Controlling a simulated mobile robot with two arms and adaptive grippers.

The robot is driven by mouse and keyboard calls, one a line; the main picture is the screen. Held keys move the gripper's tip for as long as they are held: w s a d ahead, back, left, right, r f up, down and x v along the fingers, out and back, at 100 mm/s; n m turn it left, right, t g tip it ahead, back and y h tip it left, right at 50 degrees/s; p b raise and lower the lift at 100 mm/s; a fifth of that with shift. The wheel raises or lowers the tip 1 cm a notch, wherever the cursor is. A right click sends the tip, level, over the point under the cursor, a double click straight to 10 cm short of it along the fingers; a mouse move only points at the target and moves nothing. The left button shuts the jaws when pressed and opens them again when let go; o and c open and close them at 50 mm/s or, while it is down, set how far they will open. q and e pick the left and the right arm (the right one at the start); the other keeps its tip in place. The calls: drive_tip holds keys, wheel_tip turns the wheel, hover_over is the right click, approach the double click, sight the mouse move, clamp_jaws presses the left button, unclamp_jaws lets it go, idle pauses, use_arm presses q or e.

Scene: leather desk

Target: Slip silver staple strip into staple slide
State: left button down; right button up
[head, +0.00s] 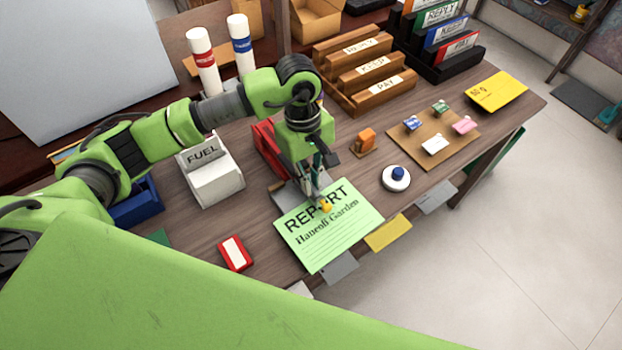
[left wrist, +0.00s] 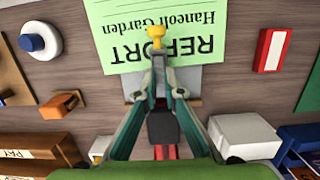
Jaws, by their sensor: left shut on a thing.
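My left gripper (head: 320,190) points down over the green REPORT sheet (head: 335,238). In the left wrist view its fingertips (left wrist: 157,62) are closed together on a small yellow piece (left wrist: 156,36), which also shows in the head view (head: 326,207). A red device (head: 266,146) stands behind the gripper, with a grey plate (head: 284,197) running partly under the sheet; a dark block (left wrist: 163,128) shows between the fingers. The arm hides part of this device. I cannot make out a silver staple strip or clearly identify the staple slide. My right gripper is not in view.
A white FUEL box (head: 211,172) stands left and a red-and-white box (head: 235,254) lies front left. A blue-knobbed white round (head: 396,178), an orange piece (head: 366,140) and a board of clips (head: 452,128) lie right. Wooden sorters (head: 362,72) stand behind.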

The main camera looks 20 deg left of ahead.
use_arm(q)
drive_tip(key=shift+f+b, duration=0.2)
drive_tip(key=shift+b, duration=0.75)
idle(1.0)
drive_tip(key=shift+f+b, duration=0.55)
drive_tip(key=shift+b, duration=0.25)
idle(0.4)
drive_tip(key=c, duration=2.1)
unclamp_jaws()
drive_tip(key=shift+r, duration=0.2)
drive_tip(key=shift+w+a+r+p, duration=0.2)
drive_tip(key=shift+r+p, duration=0.25)
drive_tip(key=shift+r, duration=0.95)
drive_tip(key=shift+w+a+r+p, duration=0.15)
drive_tip(key=shift+r+p, duration=0.3)
drive_tip(key=shift+r, duration=0.95)
drive_tip(key=shift+s, duration=0.1)
